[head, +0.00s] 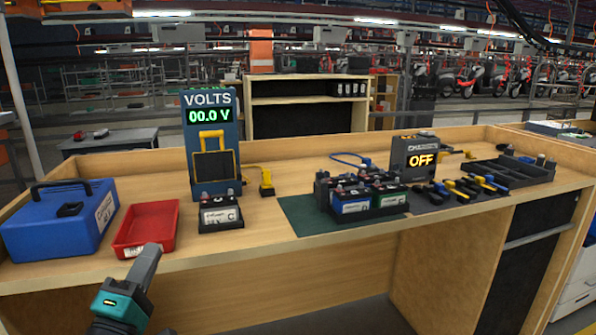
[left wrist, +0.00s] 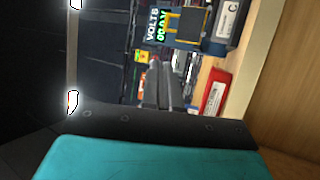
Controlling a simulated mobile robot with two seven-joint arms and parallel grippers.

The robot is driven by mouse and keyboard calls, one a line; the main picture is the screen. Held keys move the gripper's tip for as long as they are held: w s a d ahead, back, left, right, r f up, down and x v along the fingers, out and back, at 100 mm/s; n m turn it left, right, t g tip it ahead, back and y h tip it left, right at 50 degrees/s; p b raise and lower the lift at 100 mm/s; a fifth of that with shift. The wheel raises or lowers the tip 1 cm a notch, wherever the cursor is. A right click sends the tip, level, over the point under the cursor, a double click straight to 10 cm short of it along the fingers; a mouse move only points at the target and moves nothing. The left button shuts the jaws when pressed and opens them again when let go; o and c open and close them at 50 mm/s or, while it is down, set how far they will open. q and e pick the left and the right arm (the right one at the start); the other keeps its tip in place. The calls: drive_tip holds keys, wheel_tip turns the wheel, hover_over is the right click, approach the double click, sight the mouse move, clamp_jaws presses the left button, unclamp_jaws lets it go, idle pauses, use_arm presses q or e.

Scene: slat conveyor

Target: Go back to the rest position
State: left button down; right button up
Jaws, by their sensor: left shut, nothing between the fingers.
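My left gripper (head: 152,250) shows at the bottom left of the head view, dark grey with a teal body. Its fingers point up toward the bench's front edge, just below the red tray (head: 148,225). The fingers are shut with nothing between them. In the left wrist view, the shut fingers (left wrist: 163,84) appear in the middle, with the red tray (left wrist: 213,95) to their right and apart from them. My right gripper is not in view.
The wooden bench (head: 270,255) holds a blue toolbox (head: 58,222), a voltmeter (head: 212,140), a battery labelled C (head: 220,215), several batteries on a green mat (head: 300,222), an "OFF" unit (head: 420,155), and yellow and blue tools (head: 467,188).

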use_arm(q)
drive_tip(key=s+d+f+m+g+h, duration=0.1)
drive_tip(key=s+f+m+g, duration=0.35)
drive_tip(key=f+m, duration=0.35)
drive_tip(key=s+d+f+m+g+h, duration=0.25)
drive_tip(key=s+f+m, duration=0.35)
drive_tip(key=f, duration=0.4)
drive_tip(key=s+a+f+m+g+y, duration=0.6)
drive_tip(key=s+f+m, duration=0.35)
drive_tip(key=f, duration=0.35)
drive_tip(key=d+n+t+h, duration=0.1)
drive_tip(key=d+n, duration=0.5)
drive_tip(key=d, duration=0.3)
drive_tip(key=shift+d+r, duration=0.35)
